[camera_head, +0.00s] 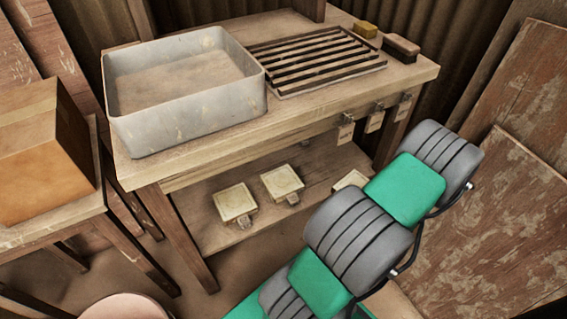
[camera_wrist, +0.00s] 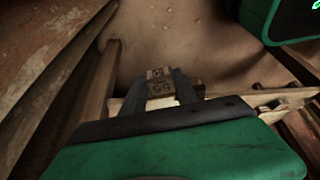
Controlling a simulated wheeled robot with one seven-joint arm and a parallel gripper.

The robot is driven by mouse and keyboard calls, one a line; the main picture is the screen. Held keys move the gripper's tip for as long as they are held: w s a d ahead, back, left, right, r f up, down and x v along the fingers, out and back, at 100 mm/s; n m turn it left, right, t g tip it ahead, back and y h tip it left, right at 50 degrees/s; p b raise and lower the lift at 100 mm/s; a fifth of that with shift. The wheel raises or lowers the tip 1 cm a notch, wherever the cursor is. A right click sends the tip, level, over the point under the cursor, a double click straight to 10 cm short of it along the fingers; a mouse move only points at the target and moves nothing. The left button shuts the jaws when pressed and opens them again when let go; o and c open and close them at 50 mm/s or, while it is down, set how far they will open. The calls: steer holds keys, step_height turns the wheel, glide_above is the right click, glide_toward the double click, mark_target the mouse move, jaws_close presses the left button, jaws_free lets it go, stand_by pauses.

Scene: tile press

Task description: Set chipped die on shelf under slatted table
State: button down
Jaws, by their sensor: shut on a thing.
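In the wrist view my gripper (camera_wrist: 161,82) is shut on a small tan block with dark marks (camera_wrist: 160,90), which looks like a die. I cannot tell whether it is chipped. In the head view my gripper and the block are hidden behind my arm. The slatted table (camera_head: 325,58) is a wooden workbench with a dark slatted rack on top. Its lower shelf (camera_head: 205,225) holds pale square blocks: one at the left (camera_head: 235,201), one in the middle (camera_head: 283,181), and one partly hidden by my arm (camera_head: 350,180).
A grey basin (camera_head: 190,110) fills the tabletop's left. Several tags hang from the front edge (camera_head: 345,132). A cardboard box (camera_head: 45,150) stands left. Boards (camera_head: 510,190) lean at the right.

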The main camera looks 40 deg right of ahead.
mark_target(349, 173)
steer(key=shift+s+a+n, duration=0.15)
steer(key=shift+s+n, duration=0.1)
steer(key=shift+n, duration=0.05)
steer(key=shift+w+a+n+y, duration=0.15)
steer(key=shift+w+n+y, duration=0.1)
steer(key=shift+n+y, duration=0.25)
steer(key=w+d+b, duration=0.1)
steer(key=w, duration=0.4)
steer(key=w+d+b, duration=0.1)
steer(key=w+b, duration=0.1)
steer(key=w, duration=0.4)
steer(key=w+d+b, duration=0.2)
steer(key=w, duration=0.4)
steer(key=shift+w+f, duration=0.15)
steer(key=shift+f, duration=0.2)
steer(key=shift+f+b, duration=0.95)
steer(key=shift+f, duration=0.35)
